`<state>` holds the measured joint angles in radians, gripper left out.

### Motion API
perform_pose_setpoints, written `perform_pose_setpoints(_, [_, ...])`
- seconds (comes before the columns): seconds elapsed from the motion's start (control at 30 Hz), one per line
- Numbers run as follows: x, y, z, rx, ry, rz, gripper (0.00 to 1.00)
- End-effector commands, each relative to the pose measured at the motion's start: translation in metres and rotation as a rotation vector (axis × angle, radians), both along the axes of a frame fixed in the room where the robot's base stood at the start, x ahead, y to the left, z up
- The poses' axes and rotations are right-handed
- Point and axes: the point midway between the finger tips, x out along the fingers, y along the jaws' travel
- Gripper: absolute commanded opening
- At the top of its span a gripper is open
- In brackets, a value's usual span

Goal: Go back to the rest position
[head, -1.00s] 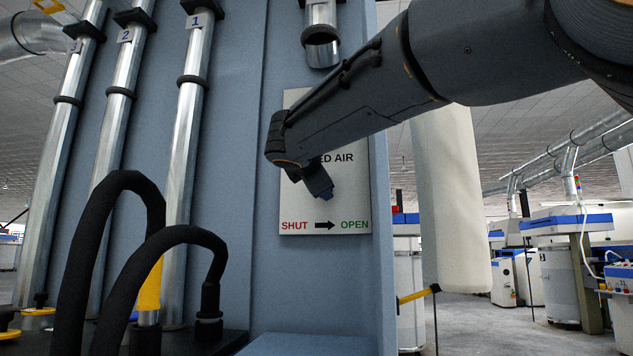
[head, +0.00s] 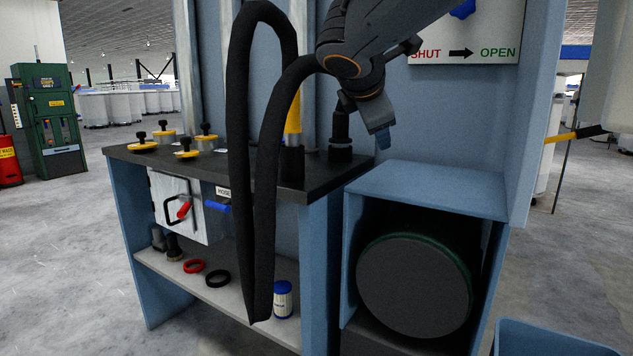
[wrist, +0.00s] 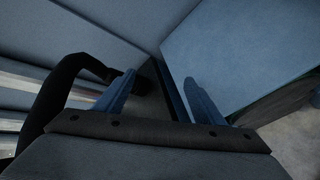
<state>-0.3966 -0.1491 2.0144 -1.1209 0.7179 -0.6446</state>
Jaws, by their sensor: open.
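My gripper (head: 380,132) hangs below my dark arm in the head view, in front of the blue panel. It is right of the black hose fitting (head: 340,140) and above the blue box (head: 430,185) at the bench's right. In the wrist view its two blue fingers (wrist: 158,92) stand apart with nothing between them. The white sign (head: 465,40) with SHUT, an arrow and OPEN shows at the top, partly cut off and partly behind my arm.
A looping black hose (head: 243,150) rises in front of the bench (head: 130,156). Yellow-based knobs (head: 142,146) stand on the bench. Its lower shelf (head: 240,303) holds a blue-and-white can (head: 283,300) and red and black rings. A blue bin (head: 540,340) stands at the lower right. Open floor lies left.

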Motion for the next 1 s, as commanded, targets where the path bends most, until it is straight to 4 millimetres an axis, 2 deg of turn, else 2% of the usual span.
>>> perform_pose_setpoints(0.03, [-0.014,0.014,-0.022,0.011,0.05,0.014,0.63])
perform_pose_setpoints(0.1, [-0.033,0.027,-0.052,0.028,0.113,0.023,0.63])
perform_pose_setpoints(0.37, [-0.096,0.059,-0.148,0.146,0.301,-0.013,0.63])
perform_pose_setpoints(0.47, [-0.119,0.07,-0.189,0.264,0.365,-0.087,0.63])
perform_pose_setpoints(0.57, [-0.151,0.083,-0.233,0.396,0.439,-0.191,0.63])
perform_pose_setpoints(0.7, [-0.204,0.101,-0.294,0.583,0.549,-0.391,0.63])
perform_pose_setpoints(0.8, [-0.233,0.109,-0.321,0.68,0.598,-0.52,0.63])
perform_pose_setpoints(1.0, [-0.274,0.119,-0.356,0.794,0.657,-0.714,0.63])
